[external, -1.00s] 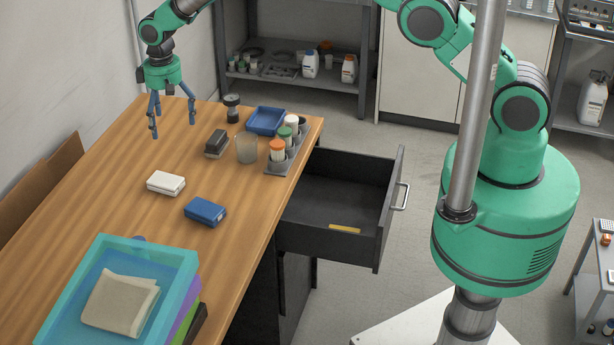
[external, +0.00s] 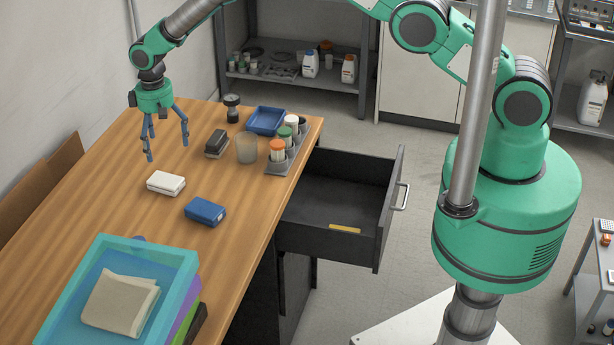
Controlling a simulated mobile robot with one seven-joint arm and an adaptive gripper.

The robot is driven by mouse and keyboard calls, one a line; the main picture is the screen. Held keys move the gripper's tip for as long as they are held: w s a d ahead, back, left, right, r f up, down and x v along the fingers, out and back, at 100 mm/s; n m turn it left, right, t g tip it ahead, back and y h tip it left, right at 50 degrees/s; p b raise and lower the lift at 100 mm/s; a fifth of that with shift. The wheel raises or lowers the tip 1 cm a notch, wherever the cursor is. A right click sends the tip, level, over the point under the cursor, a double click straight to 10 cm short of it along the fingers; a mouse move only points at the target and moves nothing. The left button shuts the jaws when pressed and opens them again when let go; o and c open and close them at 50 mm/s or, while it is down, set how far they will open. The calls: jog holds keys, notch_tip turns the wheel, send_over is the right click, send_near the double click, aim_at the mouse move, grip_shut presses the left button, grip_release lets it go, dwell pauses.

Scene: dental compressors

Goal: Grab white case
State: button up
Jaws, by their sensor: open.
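The white case (external: 166,183) is a small closed box lying flat on the wooden table (external: 110,190), left of the blue case (external: 205,211). My gripper (external: 168,156) hangs above the table with its fingers pointing down. It is open, with nothing between the fingers. It appears above and just behind the white case, clear of it. The exact height of the fingertips over the table is hard to tell.
A black-and-grey block (external: 216,143), a translucent cup (external: 247,149), a rack of capped bottles (external: 287,158) and a blue tray (external: 266,121) stand farther back. A teal tray (external: 178,262) holding a cloth is in front. A drawer (external: 372,232) stands open to the right.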

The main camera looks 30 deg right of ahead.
send_over(167, 177)
notch_tip(167, 177, down, 7)
jog(key=shift+d+r, duration=0.1)
jog(key=shift+r, duration=0.1)
jog(key=shift+f, duration=0.2)
jog(key=shift+f+p, duration=0.65)
jog(key=shift+f, duration=1.75)
jog(key=c, duration=1.3)
